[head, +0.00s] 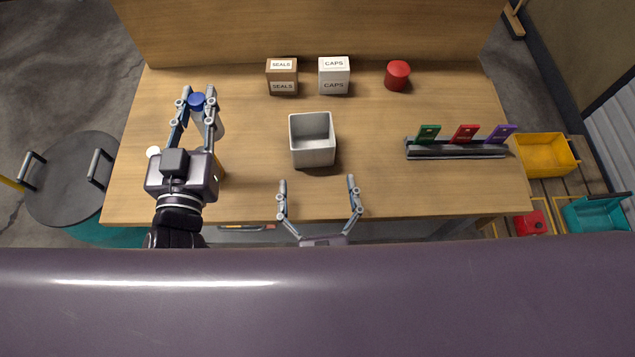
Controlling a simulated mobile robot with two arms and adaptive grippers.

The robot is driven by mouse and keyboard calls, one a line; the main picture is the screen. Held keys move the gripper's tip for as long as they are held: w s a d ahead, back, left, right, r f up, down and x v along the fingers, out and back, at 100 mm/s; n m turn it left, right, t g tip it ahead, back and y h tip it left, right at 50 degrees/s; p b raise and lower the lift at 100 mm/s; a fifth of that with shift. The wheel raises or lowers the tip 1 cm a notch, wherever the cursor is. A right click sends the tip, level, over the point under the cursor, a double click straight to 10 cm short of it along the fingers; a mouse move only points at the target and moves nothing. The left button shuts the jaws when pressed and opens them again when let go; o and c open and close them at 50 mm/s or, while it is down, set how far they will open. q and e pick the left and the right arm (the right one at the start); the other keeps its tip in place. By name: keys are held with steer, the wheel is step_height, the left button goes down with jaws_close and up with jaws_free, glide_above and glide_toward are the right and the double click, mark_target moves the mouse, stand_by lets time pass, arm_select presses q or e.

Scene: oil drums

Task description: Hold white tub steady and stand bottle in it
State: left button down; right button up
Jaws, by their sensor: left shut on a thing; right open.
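The white tub (312,156) is an open square container standing upright at the middle of the table, and it looks empty. A bottle with a blue cap (197,100) is at the left of the table. My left gripper (198,112) is shut on the bottle, with a finger on each side near the cap. The gripper and arm hide part of the bottle's body, and I cannot tell whether its base touches the table. My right gripper (318,188) is open and empty, just in front of the tub at the table's front edge, apart from it.
Brown seals box (283,87), white caps box (334,86) and red round container (397,75) stand at the back. A dark rack (455,153) holding green, red and purple cards is at the right. The table around the tub is clear.

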glide_toward(310, 120)
steer(key=w, duration=0.5)
steer(key=shift+w+a, duration=0.1)
steer(key=shift+a, duration=0.05)
steer(key=c, duration=1.3)
